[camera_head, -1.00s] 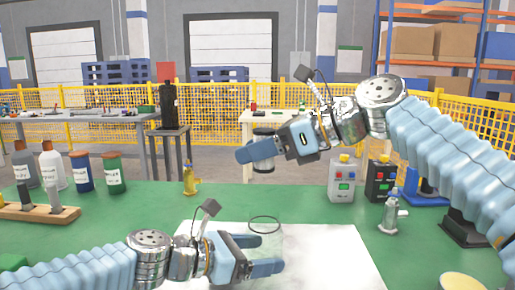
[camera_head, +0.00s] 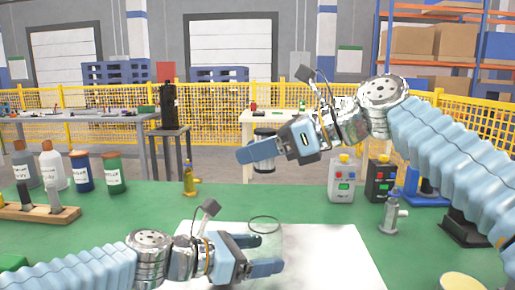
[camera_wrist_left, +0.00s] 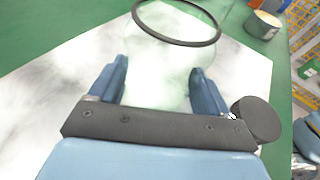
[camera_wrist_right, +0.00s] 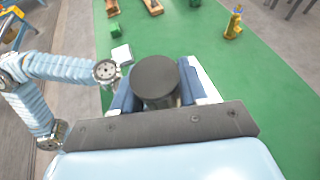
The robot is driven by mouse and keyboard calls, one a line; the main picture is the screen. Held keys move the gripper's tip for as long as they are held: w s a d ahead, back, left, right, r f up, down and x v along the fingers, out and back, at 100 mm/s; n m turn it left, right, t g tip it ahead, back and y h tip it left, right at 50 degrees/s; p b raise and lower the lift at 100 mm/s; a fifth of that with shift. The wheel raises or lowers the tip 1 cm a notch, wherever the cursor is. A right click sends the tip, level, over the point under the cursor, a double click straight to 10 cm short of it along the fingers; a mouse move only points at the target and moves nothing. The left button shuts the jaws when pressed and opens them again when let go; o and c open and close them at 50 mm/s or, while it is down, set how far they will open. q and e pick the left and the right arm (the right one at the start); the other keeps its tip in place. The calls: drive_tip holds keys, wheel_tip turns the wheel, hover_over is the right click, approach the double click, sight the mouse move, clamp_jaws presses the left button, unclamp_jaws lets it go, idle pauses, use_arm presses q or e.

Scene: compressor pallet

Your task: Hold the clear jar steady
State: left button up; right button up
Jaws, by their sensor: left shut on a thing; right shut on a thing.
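The clear jar (camera_wrist_left: 160,75) stands on the white marbled board, its dark rim ring showing at the top. In the head view the jar is almost invisible except for its ring (camera_head: 265,224). My left gripper (camera_head: 264,254) is shut around the jar's sides; its fingers also show in the left wrist view (camera_wrist_left: 157,88). My right gripper (camera_head: 264,149) is raised above the table and shut on a small jar-like thing with a dark round top (camera_wrist_right: 155,78). That thing (camera_head: 264,135) hangs in the air, above and behind the clear jar.
The white board (camera_head: 335,250) lies on the green table (camera_head: 150,212). Bottles (camera_head: 82,171) and a wooden rack (camera_head: 38,213) stand at left. A round tin (camera_head: 463,283) is front right.

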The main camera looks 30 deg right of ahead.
idle(0.3)
wheel_tip(320, 180, down, 6)
drive_tip(key=shift+f, duration=0.2)
idle(0.6)
drive_tip(key=o, duration=1.1)
drive_tip(key=v, duration=1.2)
